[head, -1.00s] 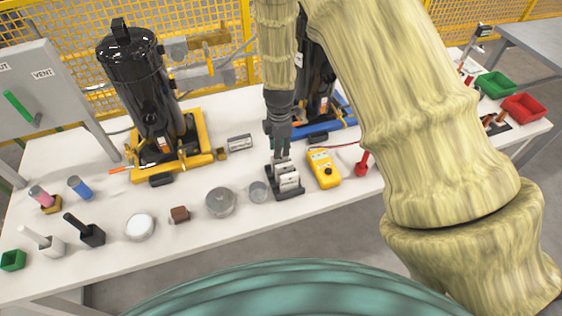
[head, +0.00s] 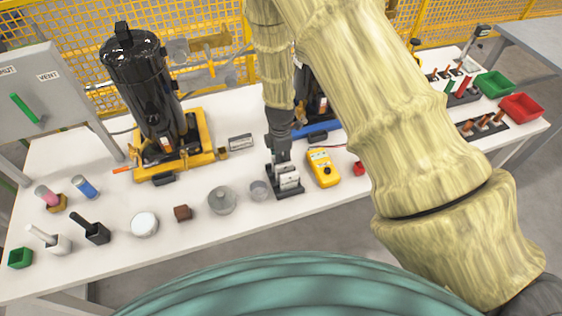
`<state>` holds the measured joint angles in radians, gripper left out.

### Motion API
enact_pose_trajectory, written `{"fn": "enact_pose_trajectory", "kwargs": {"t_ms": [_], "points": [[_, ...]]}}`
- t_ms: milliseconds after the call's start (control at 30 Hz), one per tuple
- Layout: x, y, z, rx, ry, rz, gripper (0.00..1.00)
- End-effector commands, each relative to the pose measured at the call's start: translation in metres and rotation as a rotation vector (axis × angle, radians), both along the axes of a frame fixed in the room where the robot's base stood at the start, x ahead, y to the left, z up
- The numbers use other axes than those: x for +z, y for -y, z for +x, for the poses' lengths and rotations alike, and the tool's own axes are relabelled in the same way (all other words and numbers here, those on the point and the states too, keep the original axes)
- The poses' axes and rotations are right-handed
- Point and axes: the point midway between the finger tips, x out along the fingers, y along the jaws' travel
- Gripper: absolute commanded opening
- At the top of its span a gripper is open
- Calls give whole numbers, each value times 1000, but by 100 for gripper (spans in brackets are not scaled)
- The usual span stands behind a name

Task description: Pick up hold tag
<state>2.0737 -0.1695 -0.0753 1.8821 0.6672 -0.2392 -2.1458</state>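A small black stand (head: 290,193) near the middle of the white table holds several upright pale grey-and-white pieces (head: 288,181). These may be the tags, but I cannot read any marking, so I cannot tell which is the hold tag. My gripper (head: 283,158) points down at the back of this stand, its fingertips close to or among the upright pieces. The fingers are small and dark, and I cannot tell whether they touch a piece or how far apart they are.
A yellow meter (head: 323,168) lies just right of the stand. A clear cup (head: 259,190) and grey round part (head: 222,200) stand left. A black compressor (head: 146,85) stands behind left. Green (head: 494,84) and red bins (head: 522,106) are at the far right.

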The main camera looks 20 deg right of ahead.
Motion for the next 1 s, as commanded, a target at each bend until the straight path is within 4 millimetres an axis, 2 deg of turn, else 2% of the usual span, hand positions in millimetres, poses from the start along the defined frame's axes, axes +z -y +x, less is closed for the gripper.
{"fn": "enact_pose_trajectory", "kwargs": {"t_ms": [67,233,667,867,1000], "points": [[0,0,0,0,0,0,25],[0,0,0,0,0,0,0],[3,0,0,0,1,0,0],[20,0,0,0,1,1,0],[40,0,1,0,3,1,0]]}}
